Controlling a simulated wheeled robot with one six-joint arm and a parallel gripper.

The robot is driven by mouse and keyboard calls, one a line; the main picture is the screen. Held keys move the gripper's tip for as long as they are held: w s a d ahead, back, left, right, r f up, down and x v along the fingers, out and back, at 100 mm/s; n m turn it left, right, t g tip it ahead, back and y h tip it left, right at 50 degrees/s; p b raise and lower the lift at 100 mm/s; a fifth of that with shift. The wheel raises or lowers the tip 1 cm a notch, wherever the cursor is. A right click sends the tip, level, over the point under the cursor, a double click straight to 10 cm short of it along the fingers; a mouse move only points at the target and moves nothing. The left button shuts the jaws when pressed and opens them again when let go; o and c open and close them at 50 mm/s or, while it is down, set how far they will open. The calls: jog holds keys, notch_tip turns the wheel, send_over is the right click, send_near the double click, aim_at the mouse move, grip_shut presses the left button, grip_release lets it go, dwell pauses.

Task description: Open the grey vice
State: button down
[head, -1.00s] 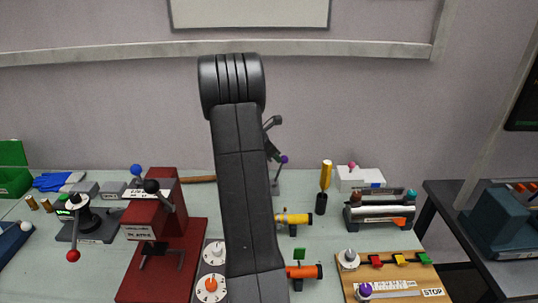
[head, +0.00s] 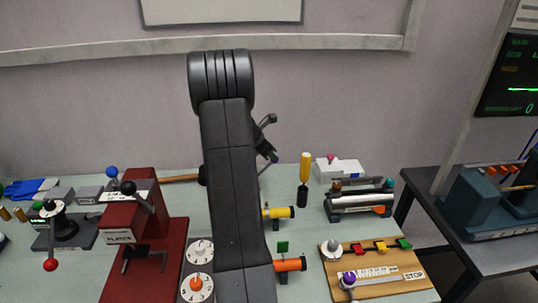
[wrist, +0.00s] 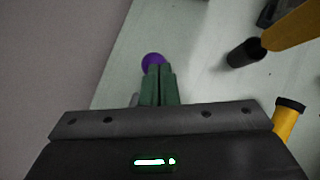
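A purple ball knob (wrist: 153,62) on a grey lever shows in the wrist view right at my fingertips. In the head view the knob (head: 274,158) shows just right of my arm, on its lever leaning to the right. The body under this lever is hidden behind my arm, so I cannot confirm that it is the grey vice. My gripper (wrist: 159,70) has its dark green fingers close together, shut, with the tips against or overlapping the knob's near side. The knob shows beyond the tips rather than clearly between the fingers.
A yellow-handled tool (head: 305,168) stands right of the knob. The red press (head: 145,235) and a grey fixture with a red ball (head: 50,265) are left. A wooden board (head: 400,283) lies front right.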

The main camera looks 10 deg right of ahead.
jog(key=shift+d, duration=0.1)
jog(key=s+a+r, duration=0.1)
jog(key=s+r, duration=0.1)
jog(key=r, duration=0.3)
jog(key=s+a+r, duration=0.2)
jog(key=s+r, duration=0.1)
jog(key=r, duration=0.3)
jog(key=shift+a+r, duration=0.25)
jog(key=shift+r, duration=0.05)
jog(key=w+d+f, duration=0.1)
jog(key=w+f, duration=0.1)
jog(key=f, duration=0.4)
jog(key=w+d+f, duration=0.2)
jog(key=w+f, duration=0.1)
jog(key=f, duration=0.2)
jog(key=shift+d+f, duration=0.25)
jog(key=shift+f, duration=0.1)
